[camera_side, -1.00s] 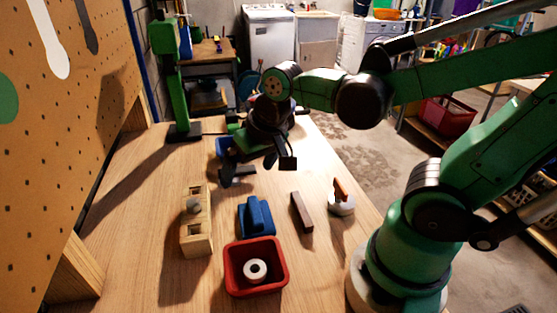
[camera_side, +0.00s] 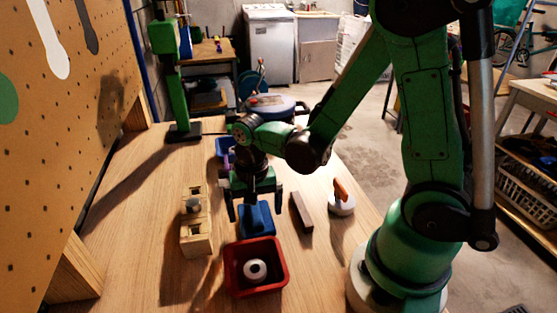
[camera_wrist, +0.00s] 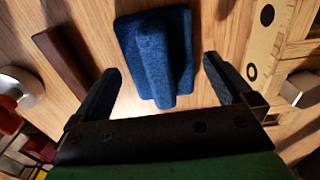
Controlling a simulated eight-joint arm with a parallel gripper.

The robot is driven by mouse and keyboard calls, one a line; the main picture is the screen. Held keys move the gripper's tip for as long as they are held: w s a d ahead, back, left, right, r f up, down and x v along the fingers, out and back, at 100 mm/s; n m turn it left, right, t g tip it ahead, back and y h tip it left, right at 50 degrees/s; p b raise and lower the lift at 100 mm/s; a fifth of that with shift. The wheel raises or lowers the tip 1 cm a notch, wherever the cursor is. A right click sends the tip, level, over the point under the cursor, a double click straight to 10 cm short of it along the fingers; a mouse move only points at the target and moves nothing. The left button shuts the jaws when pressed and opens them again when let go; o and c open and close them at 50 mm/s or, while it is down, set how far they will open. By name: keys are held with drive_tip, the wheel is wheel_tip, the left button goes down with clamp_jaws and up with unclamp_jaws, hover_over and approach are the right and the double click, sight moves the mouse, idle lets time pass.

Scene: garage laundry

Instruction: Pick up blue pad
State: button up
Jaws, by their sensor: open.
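The blue pad (camera_side: 257,222) lies on the wooden bench, just behind the red bin in the side view. It has a flat base with a raised ridge along its middle, seen from above in the wrist view (camera_wrist: 155,55). My gripper (camera_side: 254,208) is above the pad with its jaws open. In the wrist view my two fingertips (camera_wrist: 160,72) are spread to either side of the pad's near end, and nothing is between them in a grip. My gripper hides part of the pad in the side view.
The red bin (camera_side: 233,277) holds a white ring (camera_side: 255,270). A wooden block with holes (camera_side: 196,240) stands left, a brown bar (camera_side: 301,212) right, then a white round piece with an orange top (camera_side: 341,203). A blue bin (camera_side: 222,147) is behind. A pegboard (camera_side: 60,150) borders the left.

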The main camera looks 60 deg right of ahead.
sight(255, 209)
drive_tip(key=shift+f, duration=0.4)
drive_tip(key=c, duration=1.2)
drive_tip(key=shift+o, duration=0.2)
drive_tip(key=shift+r, duration=0.15)
wheel_tip(255, 209, up, 20)
